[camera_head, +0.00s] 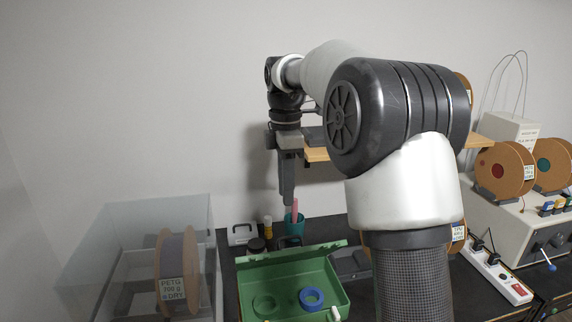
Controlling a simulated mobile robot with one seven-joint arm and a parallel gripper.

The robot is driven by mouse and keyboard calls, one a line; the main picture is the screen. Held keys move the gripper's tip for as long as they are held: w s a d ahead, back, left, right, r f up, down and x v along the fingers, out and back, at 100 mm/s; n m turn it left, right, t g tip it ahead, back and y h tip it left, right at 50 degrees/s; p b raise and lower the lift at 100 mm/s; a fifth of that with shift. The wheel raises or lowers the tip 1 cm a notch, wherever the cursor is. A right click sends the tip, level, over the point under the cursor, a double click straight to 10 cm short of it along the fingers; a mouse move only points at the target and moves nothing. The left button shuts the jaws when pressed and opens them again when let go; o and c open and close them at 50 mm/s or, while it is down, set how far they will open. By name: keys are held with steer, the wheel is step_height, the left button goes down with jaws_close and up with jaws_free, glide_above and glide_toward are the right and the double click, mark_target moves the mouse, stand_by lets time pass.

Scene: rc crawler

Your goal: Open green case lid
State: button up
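The green case (253,277) stands on the dark worktop at the bottom middle of the view. I see into its shallow green inside, where a blue ring (312,299) and a green ring (264,306) lie. Its near side is cut off by the frame, and I cannot make out a separate lid clearly. My gripper (288,203) points down above and behind the case's back edge, apart from it. Its fingers are seen side-on and overlap, so their opening does not show. Nothing is visible held in it.
A clear box with a PETG spool (172,275) stands at the left. A wooden shelf (317,155) is near my gripper. My arm hides much at the right.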

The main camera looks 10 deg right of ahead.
step_height(320, 180, up, 6)
steer(key=shift+w+r, duration=0.1)
steer(key=shift+d+f, duration=0.1)
steer(key=shift+f, duration=0.25)
steer(key=c, duration=0.6)
steer(key=s+f+y+b, duration=0.1)
steer(key=f+b, duration=0.1)
steer(key=s+d+f+t+y+b, duration=0.1)
steer(key=s+f+b, duration=0.1)
steer(key=s+d+f+t+y+b, duration=0.1)
steer(key=s+f+b, duration=0.1)
steer(key=shift+d+b, duration=0.15)
steer(key=shift+b, duration=0.25)
jaws_close()
steer(key=s+d+f+m+t+y+b, duration=0.1)
steer(key=s+d+f+t+y+b, duration=0.15)
steer(key=s+f+t+b, duration=0.2)
steer(key=shift+h, duration=0.25)
steer(key=x, duration=0.9)
steer(key=shift+w+r+p, duration=0.1)
steer(key=shift+w+p, duration=0.2)
steer(key=shift+w, duration=0.15)
